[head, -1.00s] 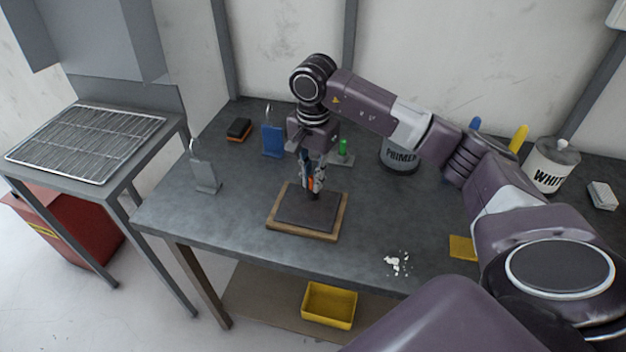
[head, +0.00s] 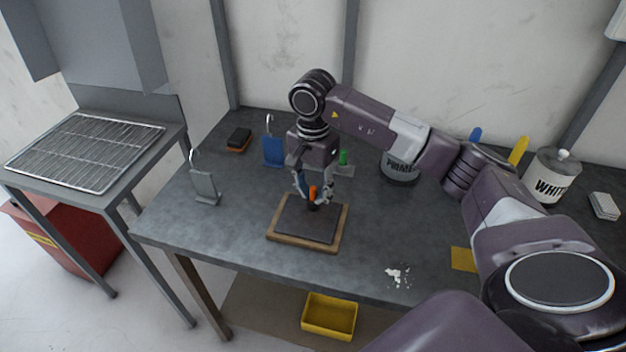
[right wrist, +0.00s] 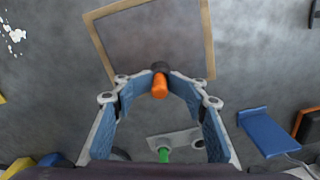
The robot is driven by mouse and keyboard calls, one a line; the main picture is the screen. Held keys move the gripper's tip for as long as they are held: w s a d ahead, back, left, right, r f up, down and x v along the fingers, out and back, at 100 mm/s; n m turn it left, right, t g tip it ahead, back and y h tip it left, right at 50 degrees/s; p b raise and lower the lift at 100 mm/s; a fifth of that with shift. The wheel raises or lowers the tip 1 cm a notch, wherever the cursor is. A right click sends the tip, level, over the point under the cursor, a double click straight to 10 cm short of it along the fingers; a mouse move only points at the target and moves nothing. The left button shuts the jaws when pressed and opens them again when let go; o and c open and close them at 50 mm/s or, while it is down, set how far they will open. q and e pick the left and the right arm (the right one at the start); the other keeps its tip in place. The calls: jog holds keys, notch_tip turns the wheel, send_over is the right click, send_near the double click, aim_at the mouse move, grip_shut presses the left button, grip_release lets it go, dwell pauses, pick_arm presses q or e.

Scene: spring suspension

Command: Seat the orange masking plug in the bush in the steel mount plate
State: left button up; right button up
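The orange masking plug (head: 312,191) stands roughly upright over a dark round piece (right wrist: 160,67) on the dark pad (head: 295,220), which has a wooden rim. The plug also shows in the right wrist view (right wrist: 159,86). I cannot tell whether the dark piece is the bush or how deep the plug sits. A grey plate (head: 205,187) with a wire hook stands at the left; which plate is the steel mount plate is unclear. My left gripper is out of view.
A blue hooked plate (head: 273,152) and a dark block with orange (head: 238,139) are behind. A low grey plate (right wrist: 186,140) holds a green peg (head: 343,157). Primer (head: 399,170) and white (head: 551,176) cans stand right. White flakes (head: 397,275) lie in front.

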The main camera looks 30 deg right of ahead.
aim_at(313, 187)
jog(key=shift+r+p, duration=0.3)
notch_tip(313, 187, up, 13)
jog(key=b, duration=0.1)
jog(key=shift+f, duration=0.2)
dwell(0.4)
